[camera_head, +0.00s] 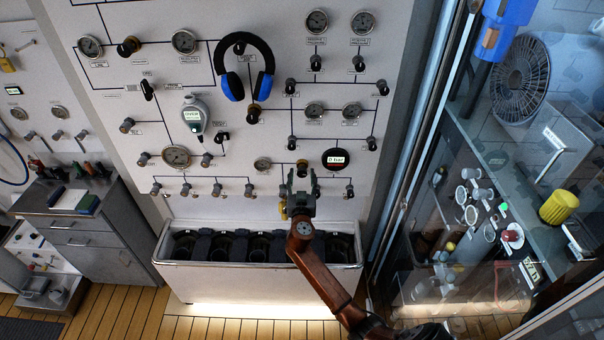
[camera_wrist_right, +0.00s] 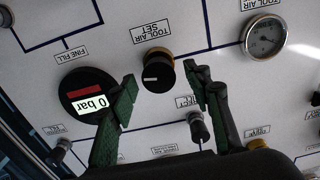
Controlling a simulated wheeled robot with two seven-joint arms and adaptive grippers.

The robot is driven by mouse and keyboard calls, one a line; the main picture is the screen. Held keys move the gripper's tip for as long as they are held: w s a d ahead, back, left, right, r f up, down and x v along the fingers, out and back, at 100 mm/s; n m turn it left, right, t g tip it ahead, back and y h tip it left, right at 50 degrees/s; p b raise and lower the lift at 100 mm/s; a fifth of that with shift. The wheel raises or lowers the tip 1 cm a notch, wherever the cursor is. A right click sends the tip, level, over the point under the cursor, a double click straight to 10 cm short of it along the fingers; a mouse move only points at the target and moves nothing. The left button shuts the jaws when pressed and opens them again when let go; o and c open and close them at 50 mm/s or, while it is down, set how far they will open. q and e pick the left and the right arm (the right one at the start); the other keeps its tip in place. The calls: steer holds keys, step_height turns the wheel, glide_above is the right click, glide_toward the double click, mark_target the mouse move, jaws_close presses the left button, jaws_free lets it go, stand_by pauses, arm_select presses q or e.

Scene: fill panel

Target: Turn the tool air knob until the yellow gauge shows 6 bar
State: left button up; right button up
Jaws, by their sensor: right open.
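The tool air knob (camera_wrist_right: 158,74) is black with a brass collar and a white mark, under a "TOOL AIR SET" label. In the right wrist view it appears between my open right fingertips (camera_wrist_right: 163,88), with space on both sides; I cannot tell how far ahead it is. In the head view my right gripper (camera_head: 302,182) is just below the knob (camera_head: 302,169). No plainly yellow gauge shows. A round black digital gauge (camera_head: 335,158) with a red bar reads 0 bar, also in the wrist view (camera_wrist_right: 82,96). My left gripper is out of view.
A dial gauge (camera_head: 263,163) is left of the knob. Small valve knobs (camera_head: 249,190) line the panel below. A steel bin (camera_head: 180,272) stands under the panel, and a glass door (camera_head: 425,130) is to the right. Blue headphones (camera_head: 232,86) hang above.

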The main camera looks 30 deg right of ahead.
steer(key=shift+w+d, duration=0.15)
steer(key=shift+w, duration=0.05)
steer(key=c, duration=1.2)
steer(key=shift+o, duration=0.2)
steer(key=m+b, duration=0.1)
steer(key=b, duration=0.2)
steer(key=m+b, duration=0.2)
steer(key=b, duration=0.2)
steer(key=shift+f, duration=0.25)
steer(key=shift+r+m+b, duration=0.2)
steer(key=shift+m+b, duration=0.3)
steer(key=shift+b, duration=0.05)
steer(key=o, duration=1.2)
steer(key=shift+c, duration=0.2)
